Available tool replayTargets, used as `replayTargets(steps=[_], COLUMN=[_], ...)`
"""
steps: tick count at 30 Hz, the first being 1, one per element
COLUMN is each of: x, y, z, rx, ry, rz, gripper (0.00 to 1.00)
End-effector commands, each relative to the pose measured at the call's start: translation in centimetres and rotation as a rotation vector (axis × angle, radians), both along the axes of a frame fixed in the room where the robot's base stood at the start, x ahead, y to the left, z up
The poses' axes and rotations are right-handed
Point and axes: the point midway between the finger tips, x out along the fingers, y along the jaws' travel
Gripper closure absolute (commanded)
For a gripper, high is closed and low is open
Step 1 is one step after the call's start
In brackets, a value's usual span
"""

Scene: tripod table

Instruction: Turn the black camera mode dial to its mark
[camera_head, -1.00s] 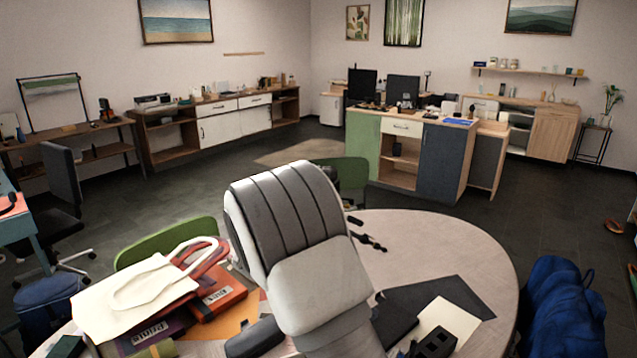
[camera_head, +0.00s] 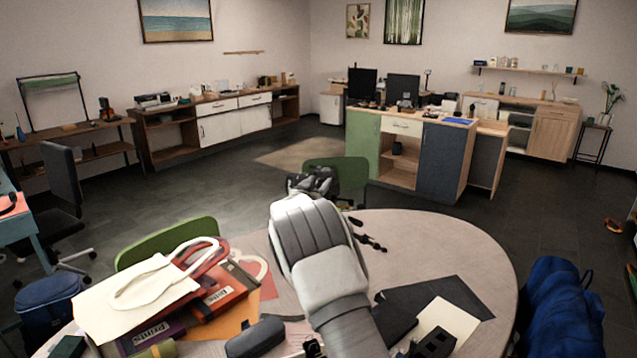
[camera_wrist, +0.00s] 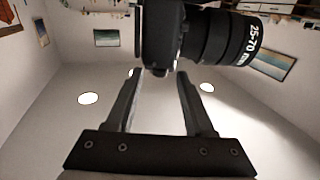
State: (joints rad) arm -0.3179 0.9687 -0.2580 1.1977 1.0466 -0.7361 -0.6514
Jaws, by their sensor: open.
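In the wrist view, a black camera (camera_wrist: 165,35) with a thick lens marked "25-70 mm" (camera_wrist: 222,38) fills the top, just beyond my fingertips. The picture appears upside down, with ceiling lights low in it. A small dark knob-like part (camera_wrist: 160,72) sticks out from the camera body between the fingertips; it may be the mode dial, but its mark cannot be made out. My gripper (camera_wrist: 158,75) is open, its fingers on either side of that part. Contact cannot be told. In the head view, my arm hides most of the gripper area.
The round table (camera_head: 455,245) holds a cream tote bag (camera_head: 130,300), a dark case (camera_head: 255,338), a black sheet (camera_head: 435,300) and a black block (camera_head: 438,342). Green chairs (camera_head: 165,243) stand at its far edge. A blue bag (camera_head: 560,310) is at right.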

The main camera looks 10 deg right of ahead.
Motion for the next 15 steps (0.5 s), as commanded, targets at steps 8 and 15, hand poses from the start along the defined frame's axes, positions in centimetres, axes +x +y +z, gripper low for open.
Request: replayTargets(steps=[8, 15], x=[0.33, 0.32], y=[-0.22, -0.19], z=[-0.02, -0.02], rx=[0.000, -0.001], ry=[0.000, 0.000], rz=[0.000, 0.000], gripper=[0.47, 0.72])
